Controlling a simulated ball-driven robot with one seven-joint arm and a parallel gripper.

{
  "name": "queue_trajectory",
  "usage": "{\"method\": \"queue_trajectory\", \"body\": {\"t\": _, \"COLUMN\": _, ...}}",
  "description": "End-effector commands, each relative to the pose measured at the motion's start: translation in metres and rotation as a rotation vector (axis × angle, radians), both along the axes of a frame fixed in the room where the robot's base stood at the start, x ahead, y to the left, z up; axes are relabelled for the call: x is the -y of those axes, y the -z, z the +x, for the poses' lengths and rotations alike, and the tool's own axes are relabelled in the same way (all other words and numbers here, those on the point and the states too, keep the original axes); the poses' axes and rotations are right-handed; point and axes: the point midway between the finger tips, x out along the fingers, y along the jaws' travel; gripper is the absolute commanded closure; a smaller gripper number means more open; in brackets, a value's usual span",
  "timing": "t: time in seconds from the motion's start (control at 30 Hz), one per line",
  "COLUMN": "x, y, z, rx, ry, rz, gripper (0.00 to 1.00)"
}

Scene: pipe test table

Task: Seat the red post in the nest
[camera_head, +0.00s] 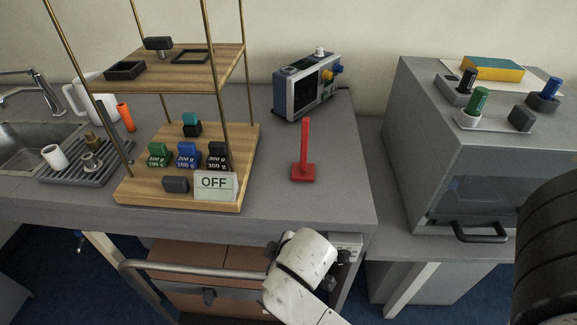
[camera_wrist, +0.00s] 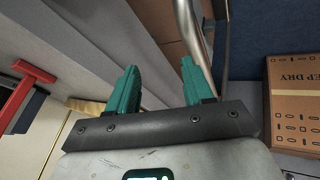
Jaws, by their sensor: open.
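The red post (camera_head: 305,150) stands upright on its square red base on the grey bench, right of the wooden shelf. In the wrist view a red T-shaped piece (camera_wrist: 36,72) at the left edge looks like the post and its base. My gripper (camera_wrist: 160,78) is open and empty, with its two teal fingers apart. In the head view my white wrist shows below the bench front, and the fingers are hidden. I cannot tell which thing is the nest; a dark open square frame (camera_head: 190,57) and a black tray (camera_head: 125,70) lie on the upper shelf.
The brass-posted shelf (camera_head: 245,135) holds several weights and an OFF sign (camera_head: 215,186). A monitor (camera_head: 306,88) stands behind the post. A grey cabinet (camera_head: 440,130) is at right. A metal rail (camera_head: 195,270) runs below the bench. The bench around the post is clear.

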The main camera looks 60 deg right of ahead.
Motion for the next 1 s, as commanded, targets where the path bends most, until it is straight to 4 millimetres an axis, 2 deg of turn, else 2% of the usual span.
{"method": "queue_trajectory", "body": {"t": 0.03, "x": 0.020, "y": -0.006, "z": 0.006, "rx": 0.010, "ry": -0.018, "rz": -0.101, "gripper": 0.49}}
{"method": "queue_trajectory", "body": {"t": 0.17, "x": 0.072, "y": -0.025, "z": 0.010, "rx": -0.049, "ry": -0.101, "rz": -0.416, "gripper": 0.49}}
{"method": "queue_trajectory", "body": {"t": 0.3, "x": 0.123, "y": -0.050, "z": 0.005, "rx": -0.242, "ry": -0.228, "rz": -0.785, "gripper": 0.49}}
{"method": "queue_trajectory", "body": {"t": 0.4, "x": 0.150, "y": -0.069, "z": 0.003, "rx": -0.452, "ry": -0.349, "rz": -1.040, "gripper": 0.49}}
{"method": "queue_trajectory", "body": {"t": 0.53, "x": 0.173, "y": -0.092, "z": 0.007, "rx": -0.785, "ry": -0.539, "rz": -1.326, "gripper": 0.49}}
{"method": "queue_trajectory", "body": {"t": 0.7, "x": 0.185, "y": -0.106, "z": 0.020, "rx": -1.150, "ry": -0.756, "rz": -1.537, "gripper": 0.49}}
{"method": "queue_trajectory", "body": {"t": 0.83, "x": 0.188, "y": -0.108, "z": 0.026, "rx": -1.289, "ry": -0.844, "rz": -1.599, "gripper": 0.49}}
{"method": "queue_trajectory", "body": {"t": 1.0, "x": 0.205, "y": -0.110, "z": 0.035, "rx": -1.323, "ry": -0.864, "rz": -1.612, "gripper": 0.49}}
